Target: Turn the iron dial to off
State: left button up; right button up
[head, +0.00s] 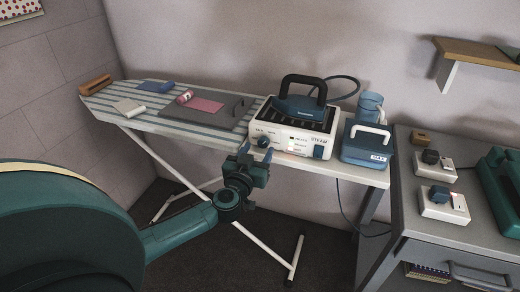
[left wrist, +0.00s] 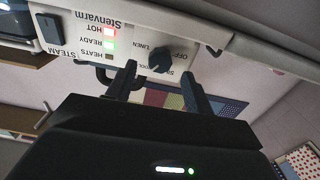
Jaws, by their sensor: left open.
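The steam iron station (head: 292,138) is a white and dark box at the right end of the ironing board, with the iron (head: 300,104) resting on top. Its dark dial (head: 263,141) is on the front panel, left of the lights. In the left wrist view the panel is upside down, and the dial (left wrist: 160,60) has OFF, LINEN and other words around it. I cannot tell where it points. The HOT light is red and READY is green. My left gripper (head: 256,153) is open just in front of the dial, its fingertips (left wrist: 160,80) on either side of the dial in the picture; contact is unclear.
The striped ironing board (head: 140,118) holds a pink cloth (head: 205,105) and small items. A grey cabinet (head: 420,215) with switched sockets (head: 443,203) stands further right.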

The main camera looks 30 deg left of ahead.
aim_at(263, 142)
pick_arm(q)
jog(key=shift+x, duration=1.2)
jog(key=shift+c, duration=0.4)
jog(key=c, duration=0.9)
